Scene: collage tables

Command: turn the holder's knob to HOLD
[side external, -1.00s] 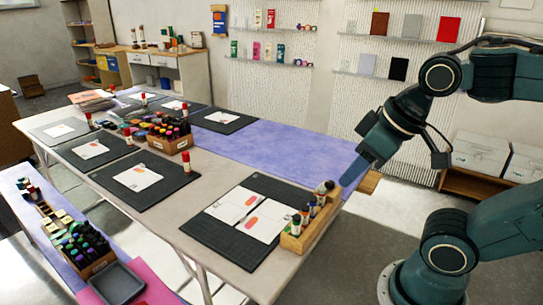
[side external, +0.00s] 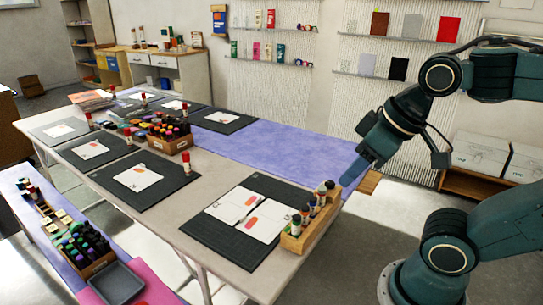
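A light wooden holder (side external: 291,243) stands on the near right end of the long table, with several small bottles (side external: 311,209) upright in it. I cannot make out a knob or a HOLD mark on it at this size. My gripper (side external: 349,179) points down and left, close to the holder's far end, beside the dark-topped bottle there. I cannot tell whether it touches anything. Its fingers are too small and dark to show whether they are open or shut.
A dark mat (side external: 215,236) with white sheets (side external: 241,203) lies left of the holder. A crate of markers (side external: 171,146) stands mid-table. A purple runner (side external: 270,152) covers the far side. A small wooden piece (side external: 369,183) shows behind my gripper. Bare table (side external: 200,190) lies between the mats.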

